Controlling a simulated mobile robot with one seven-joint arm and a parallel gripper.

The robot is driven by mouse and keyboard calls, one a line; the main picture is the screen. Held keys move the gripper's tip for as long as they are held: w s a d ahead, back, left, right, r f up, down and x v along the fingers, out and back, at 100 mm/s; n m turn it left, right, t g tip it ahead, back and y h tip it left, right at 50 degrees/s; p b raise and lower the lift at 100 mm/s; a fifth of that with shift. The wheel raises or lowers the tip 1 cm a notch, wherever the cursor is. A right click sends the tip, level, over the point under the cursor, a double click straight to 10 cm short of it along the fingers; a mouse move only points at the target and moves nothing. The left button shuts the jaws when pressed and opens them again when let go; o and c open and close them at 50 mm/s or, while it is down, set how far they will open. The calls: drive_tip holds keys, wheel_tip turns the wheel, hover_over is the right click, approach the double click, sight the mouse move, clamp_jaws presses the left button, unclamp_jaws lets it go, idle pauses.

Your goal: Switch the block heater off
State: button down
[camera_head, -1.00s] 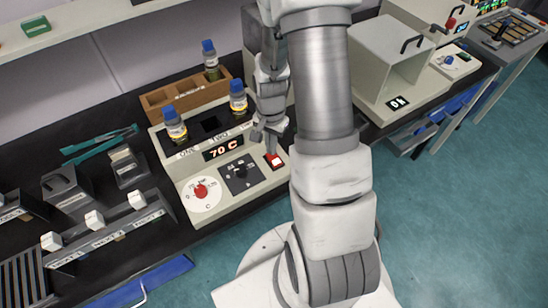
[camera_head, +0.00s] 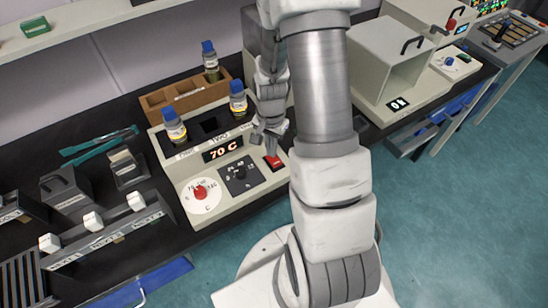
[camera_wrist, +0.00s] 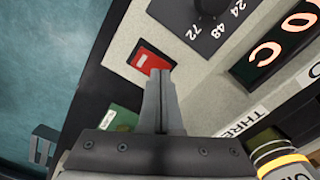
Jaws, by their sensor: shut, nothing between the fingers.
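The block heater (camera_head: 217,193) is a beige box on the bench. Its display (camera_head: 222,148) is lit and reads 70 C. The red rocker switch (camera_head: 273,162) sits at the right end of its front panel. The switch also shows in the wrist view (camera_wrist: 144,61), in a dark frame. My gripper (camera_wrist: 161,72) is shut and empty, its fingertips at the lower right edge of the switch. I cannot tell whether they touch it. In the head view my gripper (camera_head: 271,135) is just above the switch, partly behind my arm.
Bottles with blue caps (camera_head: 174,126) stand in the heater's wells. A red dial (camera_head: 201,193) and a black knob (camera_head: 239,173) are left of the switch. A wooden rack (camera_head: 160,98) is behind. A beige machine with an open hood (camera_head: 388,62) stands to the right.

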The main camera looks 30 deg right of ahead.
wheel_tip(320, 180, up, 6)
drive_tip(key=p, duration=0.4)
drive_tip(key=shift+r, duration=0.2)
idle(0.4)
drive_tip(key=s+a+r+n+t, duration=0.1)
drive_tip(key=a+r+n, duration=0.2)
drive_tip(key=r, duration=0.6)
drive_tip(key=s+a+r+n+t, duration=0.1)
drive_tip(key=a+r+n+t, duration=0.15)
drive_tip(key=r, duration=0.65)
drive_tip(key=s+a+r+n+t, duration=0.2)
drive_tip(key=s+a+r+n, duration=0.3)
drive_tip(key=s+r, duration=0.5)
drive_tip(key=shift+s+r+n, duration=0.2)
drive_tip(key=shift+r+n, duration=0.15)
drive_tip(key=shift+n, duration=0.2)
